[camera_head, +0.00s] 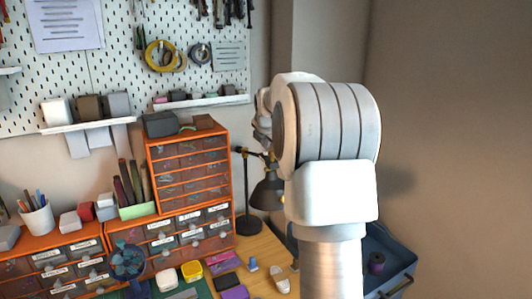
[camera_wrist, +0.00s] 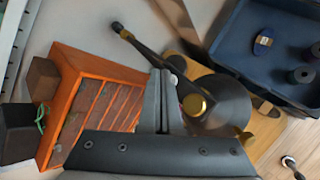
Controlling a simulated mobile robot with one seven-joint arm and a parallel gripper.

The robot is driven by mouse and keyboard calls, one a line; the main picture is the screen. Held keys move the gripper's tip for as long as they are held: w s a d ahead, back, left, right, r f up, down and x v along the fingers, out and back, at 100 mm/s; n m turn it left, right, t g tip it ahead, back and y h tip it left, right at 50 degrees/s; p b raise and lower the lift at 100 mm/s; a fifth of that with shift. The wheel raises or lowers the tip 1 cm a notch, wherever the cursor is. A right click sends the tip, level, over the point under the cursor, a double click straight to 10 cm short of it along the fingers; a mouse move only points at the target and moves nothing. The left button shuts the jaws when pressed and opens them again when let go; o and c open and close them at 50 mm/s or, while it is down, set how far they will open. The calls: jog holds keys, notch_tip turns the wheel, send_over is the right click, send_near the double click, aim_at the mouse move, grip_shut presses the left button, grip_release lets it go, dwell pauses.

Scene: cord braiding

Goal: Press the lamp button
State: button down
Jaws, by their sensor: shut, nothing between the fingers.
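The black desk lamp (camera_head: 268,192) stands at the back of the wooden table, right of the orange drawer cabinet, partly hidden by my arm in the head view. In the wrist view its dark round shade (camera_wrist: 232,98) with brass fittings lies just right of my fingers, and its thin black arm (camera_wrist: 140,45) runs to the upper left. I cannot make out the lamp button for certain. My gripper (camera_wrist: 166,76) is shut and empty, its tips close to the lamp arm in the picture; I cannot tell whether they touch. In the head view my arm hides it.
The orange drawer cabinet (camera_head: 190,172) stands left of the lamp and also fills the left of the wrist view (camera_wrist: 90,75). A dark blue tray (camera_head: 392,250) with spools is at right. Small items, including a yellow piece (camera_head: 192,271), lie on the table front.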

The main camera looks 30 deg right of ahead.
jog(key=shift+f, duration=0.15)
jog(key=shift+f, duration=0.35)
jog(key=shift+r, duration=0.1)
dwell(0.4)
jog(key=shift+r, duration=0.35)
notch_tip(320, 180, up, 6)
jog(key=p, duration=0.5)
jog(key=shift+p, duration=0.35)
